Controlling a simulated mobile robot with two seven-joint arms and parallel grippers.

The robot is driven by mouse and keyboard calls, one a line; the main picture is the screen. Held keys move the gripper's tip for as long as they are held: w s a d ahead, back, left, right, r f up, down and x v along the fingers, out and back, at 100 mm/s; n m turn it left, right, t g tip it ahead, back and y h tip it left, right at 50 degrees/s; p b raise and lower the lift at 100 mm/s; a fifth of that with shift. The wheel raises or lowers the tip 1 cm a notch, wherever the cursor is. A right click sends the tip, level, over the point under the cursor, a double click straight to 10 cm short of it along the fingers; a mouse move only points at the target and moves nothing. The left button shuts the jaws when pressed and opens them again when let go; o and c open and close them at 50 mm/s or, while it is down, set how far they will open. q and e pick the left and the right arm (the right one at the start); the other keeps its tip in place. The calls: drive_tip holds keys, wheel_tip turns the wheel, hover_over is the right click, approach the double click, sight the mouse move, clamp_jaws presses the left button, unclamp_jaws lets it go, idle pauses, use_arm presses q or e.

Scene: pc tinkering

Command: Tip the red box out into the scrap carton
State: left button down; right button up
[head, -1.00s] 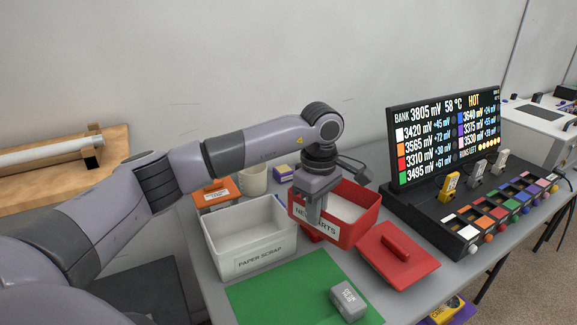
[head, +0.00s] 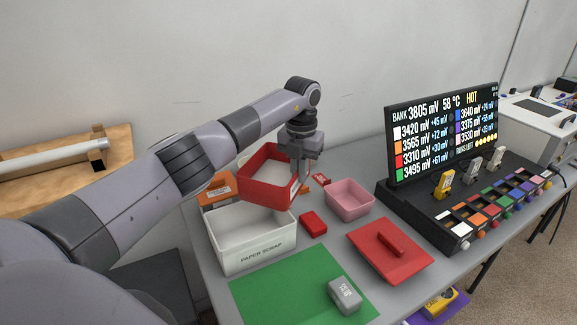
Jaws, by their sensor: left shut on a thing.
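My left gripper (head: 299,182) is shut on the right wall of the red box (head: 268,192) and holds it up off the table. The box is over the back part of the white scrap carton, labelled PAPER SCRAP (head: 258,252), and looks somewhat tilted. Its inside looks pale; I cannot make out any contents. The part of the carton's interior that shows looks empty, and the raised box hides its back edge. The box's white label is mostly turned away beside the fingers. My right gripper is not in view.
A pink bin (head: 349,201) and a small red block (head: 313,223) are right of the carton. A red lid (head: 390,252) lies farther right. A grey device (head: 345,294) sits on the green mat (head: 290,292). An orange box (head: 216,190) stands behind the carton. The display stand (head: 450,215) occupies the right.

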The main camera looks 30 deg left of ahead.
use_arm(q)
drive_tip(key=n, duration=0.1)
drive_tip(key=a+n, duration=0.1)
drive_tip(key=n, duration=0.1)
drive_tip(key=n+p, duration=0.1)
drive_tip(key=n, duration=0.1)
drive_tip(key=shift+a+f, duration=0.1)
drive_tip(key=shift+a, duration=0.3)
drive_tip(key=n, duration=0.1)
drive_tip(key=a+n, duration=0.1)
drive_tip(key=n, duration=0.2)
drive_tip(key=shift+s+a+f+p, duration=0.1)
drive_tip(key=shift+a+f+p, duration=0.05)
drive_tip(key=shift+f+p, duration=0.2)
drive_tip(key=shift+r, duration=0.15)
